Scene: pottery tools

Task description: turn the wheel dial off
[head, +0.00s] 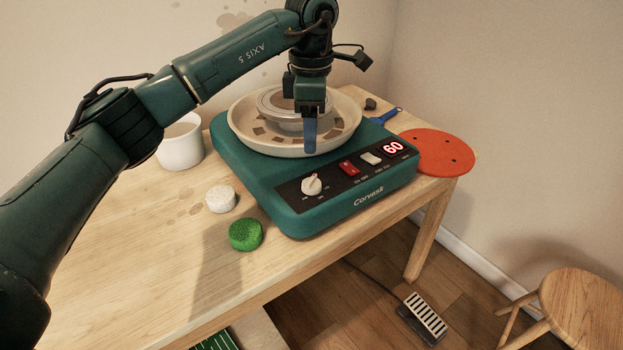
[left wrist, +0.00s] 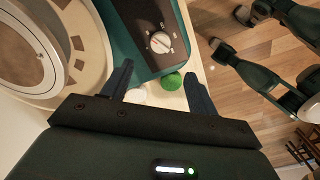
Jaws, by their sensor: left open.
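The wheel (head: 345,170) is a teal box with a white dial (head: 312,185) at the left of its black front panel. The dial's pointer tilts up in the head view. The dial also shows in the left wrist view (left wrist: 160,42), ahead of the fingers. The display (head: 394,147) reads 60 in lit red digits. My left gripper (head: 310,135) is open and empty, pointing down over the front of the basin, behind and above the dial. Its spread fingers show in the left wrist view (left wrist: 159,72). Dark green parts of mine show at right there; I cannot make out the right gripper's jaws.
A red switch (head: 348,168) and a pale switch (head: 370,158) sit beside the dial. The cream basin (head: 240,125) rings the wheel head. A white sponge (head: 221,199), green sponge (head: 246,235), white pot (head: 181,148) and orange disc (head: 437,152) stand around the wheel.

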